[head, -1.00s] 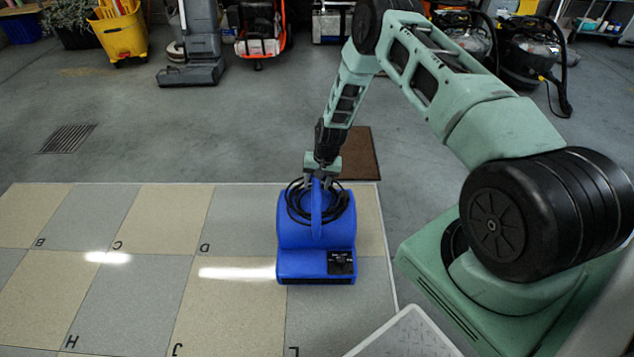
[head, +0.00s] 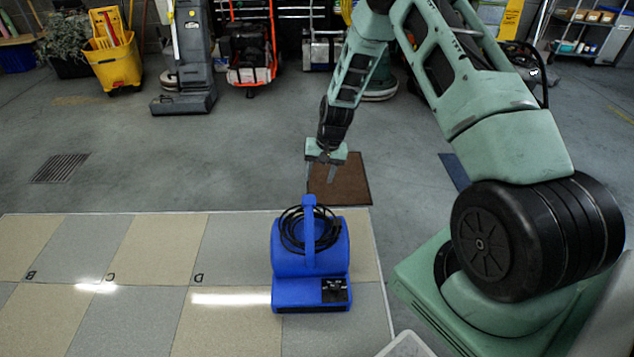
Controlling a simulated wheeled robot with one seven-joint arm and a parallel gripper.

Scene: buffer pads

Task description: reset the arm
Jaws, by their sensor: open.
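My gripper (head: 320,176) is open and empty, its two fingers pointing down. It hangs above and apart from the handle of a blue air mover (head: 310,293). The blue air mover stands upright on the tiled mat, with a coiled black cord (head: 292,231) around its handle. My green and black arm reaches in from the right.
The mat (head: 55,242) has beige and grey lettered squares. A brown doormat (head: 345,187) lies behind it. A floor drain (head: 60,168) is at left. A yellow mop bucket (head: 113,65), a grey floor machine (head: 190,70) and other equipment line the back. The floor between is clear.

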